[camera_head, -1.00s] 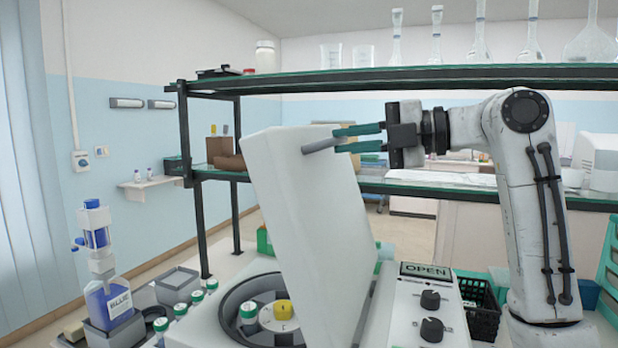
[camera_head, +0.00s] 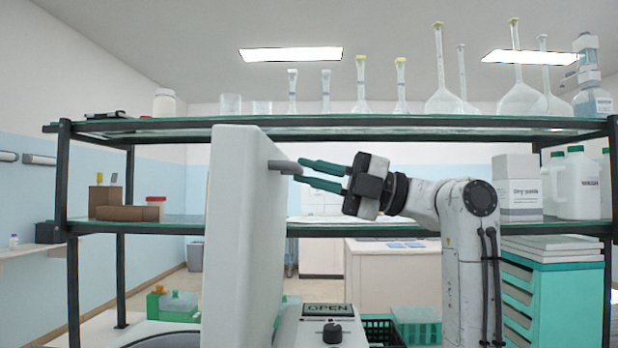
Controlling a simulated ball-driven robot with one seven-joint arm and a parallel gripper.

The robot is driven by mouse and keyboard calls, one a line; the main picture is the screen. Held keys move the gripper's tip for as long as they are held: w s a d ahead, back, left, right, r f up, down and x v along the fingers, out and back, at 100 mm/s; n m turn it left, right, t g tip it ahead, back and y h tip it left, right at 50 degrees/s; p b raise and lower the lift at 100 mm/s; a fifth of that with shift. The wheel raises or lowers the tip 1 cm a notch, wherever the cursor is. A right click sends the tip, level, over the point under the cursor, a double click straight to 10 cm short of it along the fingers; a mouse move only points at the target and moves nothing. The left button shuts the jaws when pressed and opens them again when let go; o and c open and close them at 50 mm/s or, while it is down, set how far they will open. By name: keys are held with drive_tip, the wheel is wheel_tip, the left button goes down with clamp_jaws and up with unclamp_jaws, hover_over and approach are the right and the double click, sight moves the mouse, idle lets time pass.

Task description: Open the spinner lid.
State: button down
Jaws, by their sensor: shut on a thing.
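The white spinner lid (camera_head: 240,235) stands raised, close to upright, at the left of centre. A grey bar handle (camera_head: 284,166) juts from its right side near the top. My gripper (camera_head: 308,175) reaches in from the right, its green fingers shut on the handle. The spinner base shows only at the bottom, with the rim of its bowl (camera_head: 165,333) left of the lid. The control panel with an OPEN display (camera_head: 326,310) and a dark knob (camera_head: 332,333) is right of the lid. The bowl's inside is out of view.
A two-level shelf with a green-edged upper board (camera_head: 400,124) runs behind the lid and arm, with flasks above. A green drawer unit (camera_head: 550,295) stands at the right. A dark crate (camera_head: 383,332) is beside the panel, and a green rack (camera_head: 175,303) is behind the bowl.

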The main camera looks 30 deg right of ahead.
drive_tip(key=c, duration=1.1)
unclamp_jaws()
drive_tip(key=shift+d+f, duration=0.1)
drive_tip(key=b+v, duration=0.1)
drive_tip(key=v, duration=0.9)
drive_tip(key=shift+s+d+f+b, duration=0.1)
drive_tip(key=shift+s+d+b, duration=0.1)
drive_tip(key=shift+b, duration=0.1)
